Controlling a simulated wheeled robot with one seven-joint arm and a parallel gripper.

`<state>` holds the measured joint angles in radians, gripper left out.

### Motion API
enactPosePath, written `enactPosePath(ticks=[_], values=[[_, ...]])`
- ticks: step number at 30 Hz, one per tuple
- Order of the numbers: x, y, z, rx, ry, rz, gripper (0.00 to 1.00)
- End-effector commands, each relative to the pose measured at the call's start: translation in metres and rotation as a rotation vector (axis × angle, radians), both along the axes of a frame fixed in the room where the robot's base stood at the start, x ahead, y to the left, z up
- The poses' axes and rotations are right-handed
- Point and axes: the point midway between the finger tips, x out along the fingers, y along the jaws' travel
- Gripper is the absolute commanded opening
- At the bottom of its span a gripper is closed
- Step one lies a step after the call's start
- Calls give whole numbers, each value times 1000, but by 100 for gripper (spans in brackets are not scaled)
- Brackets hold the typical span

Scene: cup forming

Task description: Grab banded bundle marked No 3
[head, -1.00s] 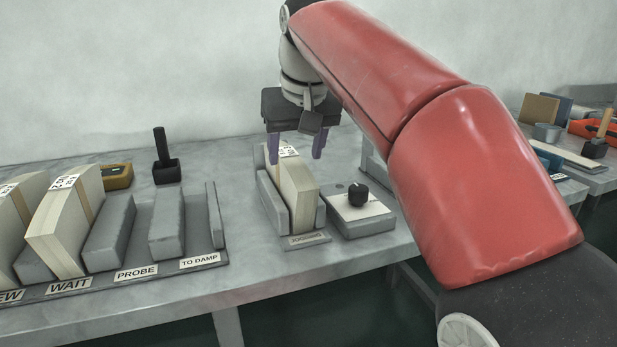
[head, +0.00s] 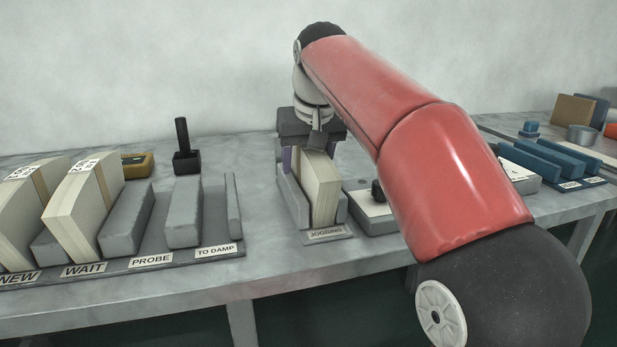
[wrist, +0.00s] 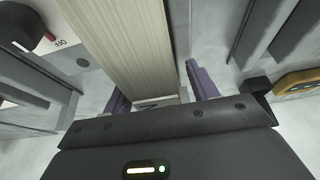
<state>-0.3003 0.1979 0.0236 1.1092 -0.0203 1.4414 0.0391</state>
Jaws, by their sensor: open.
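A cream paper bundle (head: 322,190) stands upright in the grey slot labelled JOGGING. Its top and number label are hidden under my gripper (head: 306,160) in the head view. My gripper is open and lowered over the bundle's rear upper part. In the wrist view the bundle (wrist: 125,45) runs between the two purple fingers of my gripper (wrist: 160,93), one on each side. I cannot tell whether they touch it. Two more banded bundles, one in the NEW slot (head: 22,215) and one leaning in WAIT (head: 82,215), carry top labels too small to read surely.
A grey rack (head: 190,252) with PROBE and TO DAMP slots lies left of the jogging slot. A box with a black knob (head: 370,212) stands close on its right. A black stamp-like tool (head: 186,160) and a yellow device (head: 138,166) sit behind the rack.

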Motion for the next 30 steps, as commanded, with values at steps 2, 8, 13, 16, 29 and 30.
enactPosePath(ticks=[2,8,13,16,29,30], values=[[0,0,0,0,0,0,58],[0,0,0,0,0,0,46],[0,0,0,0,0,0,24],[0,0,0,0,0,0,11],[0,0,2,1,-2,0,0],[0,0,3,1,-2,0,0]])
